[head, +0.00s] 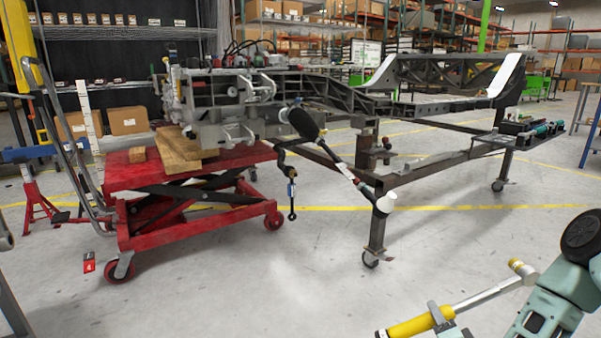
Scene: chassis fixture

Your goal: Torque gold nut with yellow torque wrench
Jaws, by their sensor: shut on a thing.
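The yellow torque wrench (408,327) is at the bottom right of the head view. It has a yellow handle, a silver shaft and a yellow-ended head, and it slants up to the right. My gripper (440,317) is shut on it near the shaft end of the handle. The wrench is in the air in front of the chassis fixture (440,174), apart from it. I cannot make out the gold nut in this view.
A red lift cart (180,170) with wooden blocks (180,152) stands at the left under a grey engine and gearbox (225,95).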

